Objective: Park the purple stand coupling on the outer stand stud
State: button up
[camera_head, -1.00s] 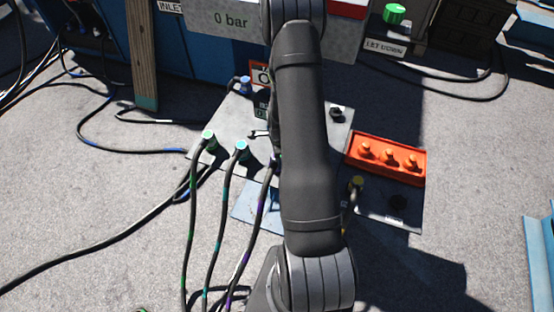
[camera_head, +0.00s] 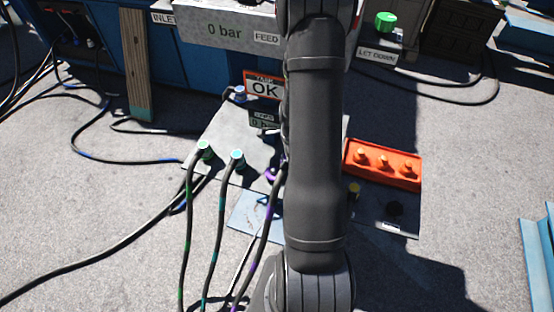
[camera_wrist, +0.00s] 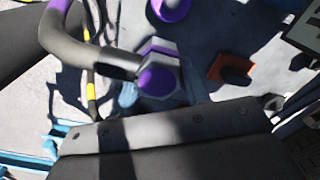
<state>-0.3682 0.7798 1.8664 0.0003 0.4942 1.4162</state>
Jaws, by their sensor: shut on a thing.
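The purple stand coupling (camera_wrist: 158,80) shows in the wrist view with a dark bent hose running from it to the upper left. My gripper (camera_wrist: 162,100) is shut on it; its dark body fills the bottom of that view. In the head view my arm hides the gripper. A purple-banded hose (camera_head: 264,228) runs up beside the arm to a purple part (camera_head: 271,174) on the grey plate. An orange block (camera_head: 382,165) with several upright orange studs stands right of the arm. I cannot tell which stud is the outer stand stud.
Green (camera_head: 204,147) and cyan (camera_head: 237,157) couplings with hoses stand on the grey plate (camera_head: 218,128) left of my arm. The wrist view shows another purple round part (camera_wrist: 168,8) and an orange square with a dark stud (camera_wrist: 231,69). An OK sign (camera_head: 264,88) stands behind.

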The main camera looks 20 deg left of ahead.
jog(key=d+r, duration=0.3)
jog(key=d, duration=0.3)
jog(key=m, duration=0.6)
send_over(400, 205)
jog(key=f, duration=0.1)
jog(key=shift+f, duration=4.25)
jog(key=shift+f, duration=0.45)
jog(key=o, duration=1.2)
jog(key=shift+o, duration=0.2)
jog(key=shift+r, duration=0.15)
notch_tip(400, 205, up, 17)
